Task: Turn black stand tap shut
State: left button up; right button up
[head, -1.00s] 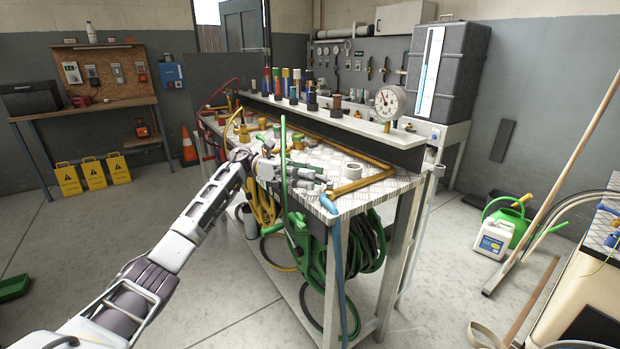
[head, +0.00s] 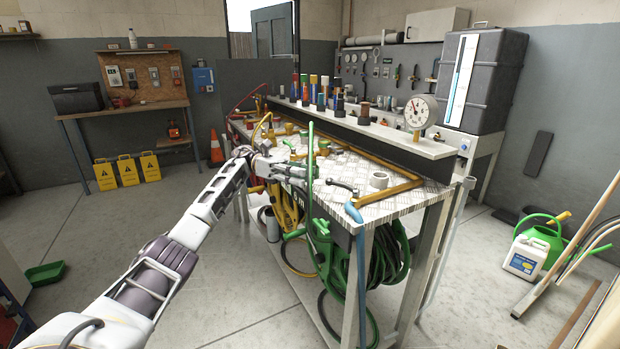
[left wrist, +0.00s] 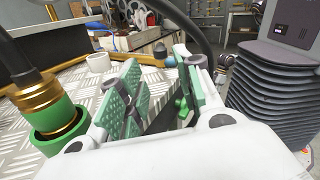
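A black curved lever (head: 342,186), which looks like the black stand tap's handle, lies over the metal bench top (head: 400,204) near its front corner. It is just right of my left gripper (head: 312,174), with a small gap between them in the head view. In the left wrist view, my left gripper (left wrist: 160,105) has its green-padded fingers apart, with no object clearly held between them. A black curved piece (left wrist: 190,28) arches beyond the fingers there; I cannot tell whether it is the same lever. My right gripper is in neither view.
A white ring (head: 378,180) and a brass pipe (head: 402,186) lie right of the lever. A blue hose end (head: 353,212) hangs over the front edge. A green hose (head: 311,160) rises beside the gripper. A green-ringed brass fitting (left wrist: 55,118) stands close to the left finger.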

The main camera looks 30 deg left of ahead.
pick_arm(q)
jog(key=shift+a, duration=0.6)
jog(key=shift+c, duration=0.3)
